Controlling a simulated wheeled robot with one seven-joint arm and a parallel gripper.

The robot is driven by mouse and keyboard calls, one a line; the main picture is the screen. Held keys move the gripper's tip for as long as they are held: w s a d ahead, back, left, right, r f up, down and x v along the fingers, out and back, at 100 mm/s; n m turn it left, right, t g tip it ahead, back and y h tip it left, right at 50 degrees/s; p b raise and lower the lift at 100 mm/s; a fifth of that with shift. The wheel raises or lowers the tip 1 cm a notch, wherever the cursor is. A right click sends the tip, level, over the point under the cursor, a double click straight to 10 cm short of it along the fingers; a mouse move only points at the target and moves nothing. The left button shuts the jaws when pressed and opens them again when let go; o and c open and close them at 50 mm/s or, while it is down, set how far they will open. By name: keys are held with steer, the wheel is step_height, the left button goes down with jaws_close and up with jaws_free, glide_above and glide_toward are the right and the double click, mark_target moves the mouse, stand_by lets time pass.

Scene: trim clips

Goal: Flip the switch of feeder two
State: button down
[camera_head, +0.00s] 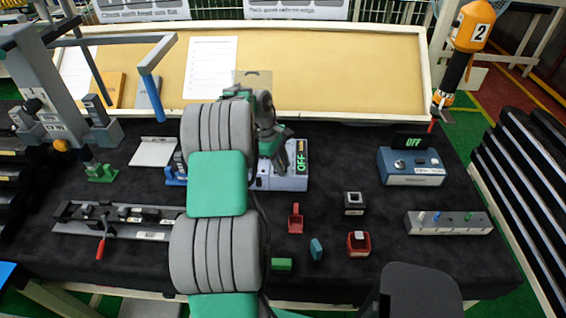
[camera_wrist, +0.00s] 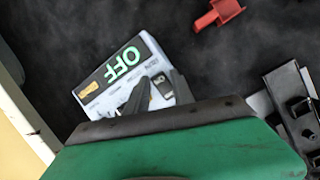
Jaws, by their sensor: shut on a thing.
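A pale grey feeder box (camera_head: 280,183) with a green OFF display (camera_head: 302,161) stands at the middle of the dark bench, partly hidden behind my arm. In the wrist view the same box (camera_wrist: 98,106) shows its OFF display (camera_wrist: 122,64) and an orange label. My gripper (camera_wrist: 158,92) is down at the box with its dark fingers close together on the small switch (camera_wrist: 162,86), which they partly cover. My gripper is also at the box in the head view (camera_head: 283,170). I cannot read a feeder number on the box.
A blue box (camera_head: 411,170) with its own OFF display stands at the right. A grey strip with coloured pegs (camera_head: 447,223) lies in front of it. A red scoop-like part (camera_head: 295,218), small blocks and a clamp rail (camera_head: 150,235) lie nearer. A framed board (camera_head: 330,80) bounds the back.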

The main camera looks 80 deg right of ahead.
steer(key=shift+a+f, duration=0.1)
steer(key=c, duration=1.1)
jaws_free()
steer(key=shift+w, duration=0.1)
steer(key=shift+r, duration=0.35)
steer(key=v, duration=0.7)
steer(key=shift+w+r, duration=0.1)
